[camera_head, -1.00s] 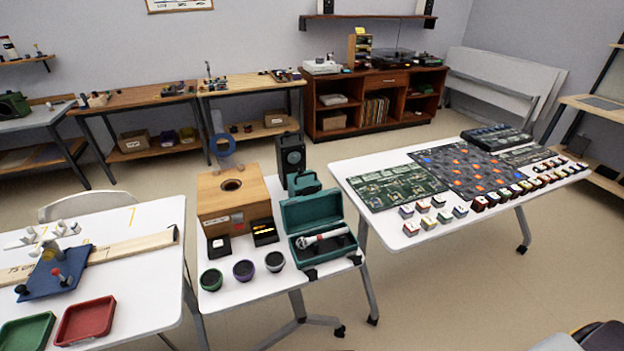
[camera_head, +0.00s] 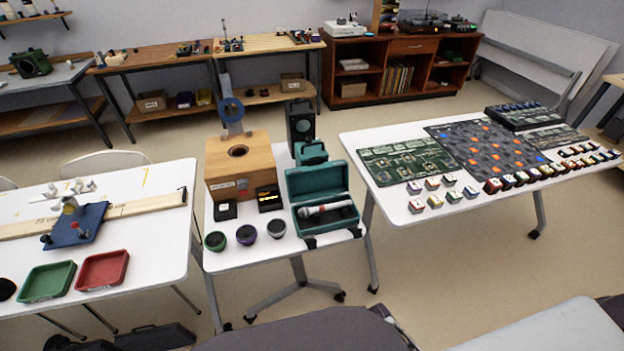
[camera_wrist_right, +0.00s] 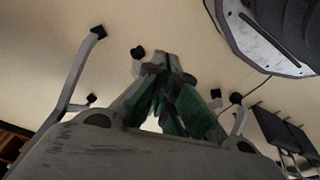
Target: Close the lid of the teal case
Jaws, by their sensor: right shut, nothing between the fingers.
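The teal case (camera_head: 297,215) sits at the front right of the middle white table in the head view. Its lid (camera_head: 316,179) stands open, raised at the back. A microphone (camera_head: 327,208) with a silver head and light body lies in the dark inside of the case. My right gripper (camera_wrist_right: 166,62) shows in the right wrist view with its fingers together and nothing between them. It is over the floor and table legs, and the case is not seen in that view. Neither gripper shows in the head view.
Behind the case stand a smaller teal case (camera_head: 311,153) and a dark speaker (camera_head: 300,122). A wooden box (camera_head: 240,165) and several small cups, such as the purple one (camera_head: 246,234), are to its left. A right table (camera_head: 400,205) holds circuit boards; a gap separates the tables.

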